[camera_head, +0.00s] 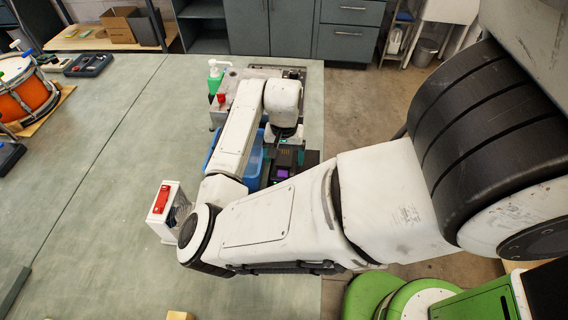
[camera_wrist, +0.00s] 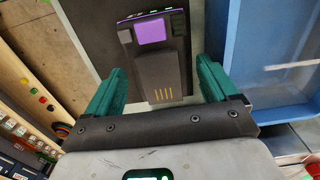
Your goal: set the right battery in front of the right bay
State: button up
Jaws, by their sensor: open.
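A dark block with a purple panel and yellow contact stripes, which looks like a battery, lies flat on the bench in the wrist view (camera_wrist: 152,62). It also shows in the head view (camera_head: 283,173), just below my wrist. My gripper (camera_wrist: 162,80) is open, with its teal fingers on either side of the striped end and a visible gap on both sides. Nothing is held. I cannot tell a second battery or the charging bays apart; my arm covers much of that area in the head view.
A blue bin (camera_wrist: 262,70) stands close to the right finger in the wrist view. A green soap bottle (camera_head: 215,77) and a red item (camera_head: 221,98) stand behind it. A white and red box (camera_head: 165,205) is beside my elbow.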

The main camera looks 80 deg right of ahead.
jog(key=shift+f, duration=1.1)
jog(key=c, duration=1.2)
jog(key=shift+c, duration=0.5)
jog(key=shift+r, duration=0.1)
jog(key=shift+r, duration=0.1)
